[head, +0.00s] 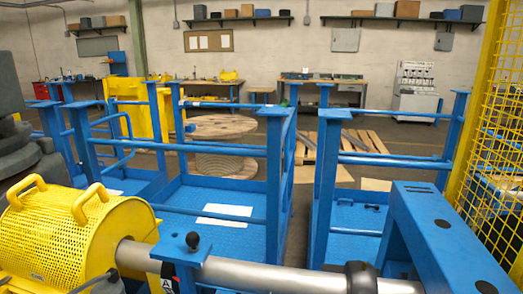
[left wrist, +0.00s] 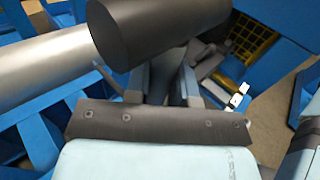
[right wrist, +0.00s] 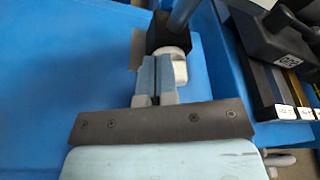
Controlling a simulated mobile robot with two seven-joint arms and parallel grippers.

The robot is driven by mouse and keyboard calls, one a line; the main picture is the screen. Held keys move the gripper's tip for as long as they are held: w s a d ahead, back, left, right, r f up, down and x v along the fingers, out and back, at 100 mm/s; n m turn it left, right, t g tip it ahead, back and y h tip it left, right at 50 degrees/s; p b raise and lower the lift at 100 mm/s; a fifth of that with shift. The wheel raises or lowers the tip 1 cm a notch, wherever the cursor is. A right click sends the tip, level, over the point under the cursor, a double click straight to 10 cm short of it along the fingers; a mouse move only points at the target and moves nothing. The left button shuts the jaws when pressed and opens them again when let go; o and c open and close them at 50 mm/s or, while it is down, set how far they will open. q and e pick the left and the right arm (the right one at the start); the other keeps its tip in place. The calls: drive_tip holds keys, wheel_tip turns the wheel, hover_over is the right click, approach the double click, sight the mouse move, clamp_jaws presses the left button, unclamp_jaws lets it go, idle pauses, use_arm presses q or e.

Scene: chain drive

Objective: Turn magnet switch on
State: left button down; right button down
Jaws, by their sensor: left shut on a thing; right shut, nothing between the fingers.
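A dark block with a white "ON" style label (right wrist: 289,62) lies at the right of the right wrist view; I cannot tell if it is the magnet switch. My right gripper (right wrist: 158,62) is shut and empty, its tips close to a black block (right wrist: 165,30) and a rounded white part (right wrist: 180,68). I cannot tell whether they touch. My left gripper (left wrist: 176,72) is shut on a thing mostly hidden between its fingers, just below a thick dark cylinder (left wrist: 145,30). Neither gripper shows clearly in the head view.
A steel shaft (head: 270,276) runs from a yellow perforated guard (head: 70,240) to a dark collar (head: 361,276). A blue beam (head: 440,232) stands at the right. Blue railings (head: 225,148) and a yellow mesh fence (head: 497,120) bound the area.

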use_arm(q)
drive_tip(key=shift+f, duration=0.15)
use_arm(e)
drive_tip(key=shift+d+f, duration=0.15)
drive_tip(key=shift+s+d+r, duration=0.15)
drive_tip(key=shift+d+r, duration=0.1)
drive_tip(key=shift+d, duration=0.25)
drive_tip(key=shift+a+r, duration=0.1)
drive_tip(key=shift+r, duration=0.1)
idle(0.6)
